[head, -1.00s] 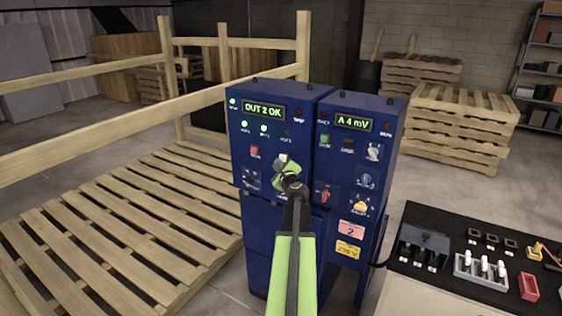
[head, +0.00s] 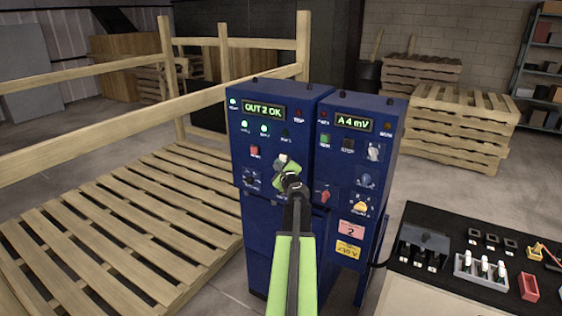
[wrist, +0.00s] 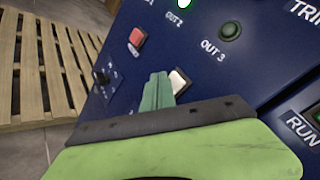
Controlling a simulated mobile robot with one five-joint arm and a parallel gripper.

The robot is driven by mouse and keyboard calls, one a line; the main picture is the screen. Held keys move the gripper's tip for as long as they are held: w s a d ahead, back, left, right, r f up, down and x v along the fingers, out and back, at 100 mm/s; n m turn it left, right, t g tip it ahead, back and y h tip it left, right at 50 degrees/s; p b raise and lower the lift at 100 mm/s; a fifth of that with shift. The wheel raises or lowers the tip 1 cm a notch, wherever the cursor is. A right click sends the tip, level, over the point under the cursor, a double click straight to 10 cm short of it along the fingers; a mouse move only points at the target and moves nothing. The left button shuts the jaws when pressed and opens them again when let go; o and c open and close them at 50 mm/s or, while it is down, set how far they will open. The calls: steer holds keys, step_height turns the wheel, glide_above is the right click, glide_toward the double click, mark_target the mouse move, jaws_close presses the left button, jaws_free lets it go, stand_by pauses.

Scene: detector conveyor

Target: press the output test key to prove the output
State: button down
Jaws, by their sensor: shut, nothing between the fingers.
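The left blue cabinet (head: 240,180) has a lit display (head: 264,112) that reads OUT 2 OK. A white key (wrist: 180,82) sits on its panel in the wrist view; its label is hidden, so I cannot tell for sure that it is the output test key. My gripper (wrist: 157,90) is shut and empty, its fingertips just left of the white key and overlapping its edge in view. I cannot tell whether they touch it. The OUT 2 lamp (wrist: 184,3) is lit green; the OUT 3 lamp (wrist: 230,31) is dark. In the head view my arm covers the lower panel.
A red key (wrist: 137,38) is up and left of the white one. The right cabinet (head: 385,160) shows A 4 mV on its display (head: 353,123). A black bench (head: 430,218) with parts stands at right. Wooden slats and rails (head: 110,225) are at left.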

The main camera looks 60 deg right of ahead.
steer(key=shift+d, duration=0.4)
steer(key=shift+d, duration=0.5)
stand_by(0.5)
stand_by(0.4)
steer(key=shift+a, duration=0.95)
steer(key=a, duration=0.5)
stand_by(0.4)
